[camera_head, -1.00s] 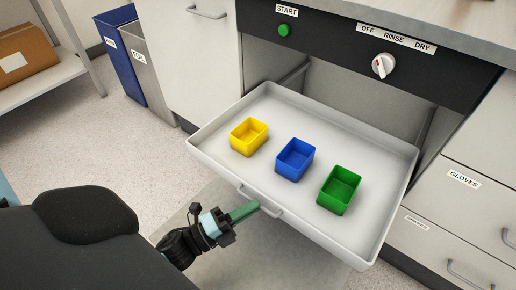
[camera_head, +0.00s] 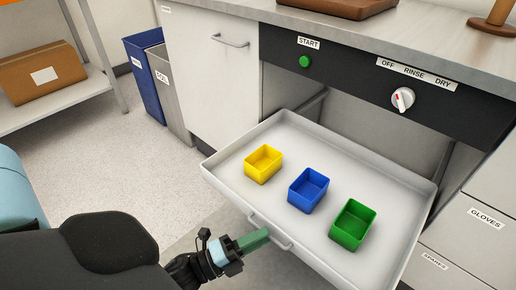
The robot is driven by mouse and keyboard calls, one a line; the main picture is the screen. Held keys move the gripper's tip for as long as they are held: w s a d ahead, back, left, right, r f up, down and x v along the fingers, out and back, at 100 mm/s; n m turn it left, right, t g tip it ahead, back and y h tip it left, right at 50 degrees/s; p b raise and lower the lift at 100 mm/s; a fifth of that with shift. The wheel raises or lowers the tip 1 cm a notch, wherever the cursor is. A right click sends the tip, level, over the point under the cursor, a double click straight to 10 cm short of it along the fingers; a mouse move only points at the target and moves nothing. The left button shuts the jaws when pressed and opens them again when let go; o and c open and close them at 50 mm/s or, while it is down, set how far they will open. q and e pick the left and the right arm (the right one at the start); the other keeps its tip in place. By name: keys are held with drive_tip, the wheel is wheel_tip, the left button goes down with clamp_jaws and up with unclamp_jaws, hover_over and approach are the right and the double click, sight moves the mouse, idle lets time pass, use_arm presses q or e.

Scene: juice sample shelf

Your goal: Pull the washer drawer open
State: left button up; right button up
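The washer drawer (camera_head: 225,182) is a white tray, pulled well out from under the black control panel. Its bar handle (camera_head: 284,244) is on the middle of the front wall. My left gripper (camera_head: 257,239), with green fingers, comes from the lower left and has its fingertips at the handle. The fingers look closed on the bar; the lower finger is hidden. In the drawer stand a yellow bin (camera_head: 263,164), a blue bin (camera_head: 308,190) and a green bin (camera_head: 352,225), all apparently empty. My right gripper is not in view.
Above the drawer are a green START button (camera_head: 305,61) and a white knob (camera_head: 402,99). A cabinet door (camera_head: 210,85) and blue (camera_head: 143,80) and grey (camera_head: 168,95) waste bins stand left. A cardboard box (camera_head: 42,80) is on a shelf. Floor in front is free.

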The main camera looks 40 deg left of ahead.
use_arm(q)
drive_tip(key=v, duration=0.7)
drive_tip(key=shift+s+a+p, duration=0.15)
drive_tip(key=shift+s+p, duration=0.15)
drive_tip(key=shift+s, duration=0.05)
drive_tip(key=shift+f, duration=0.1)
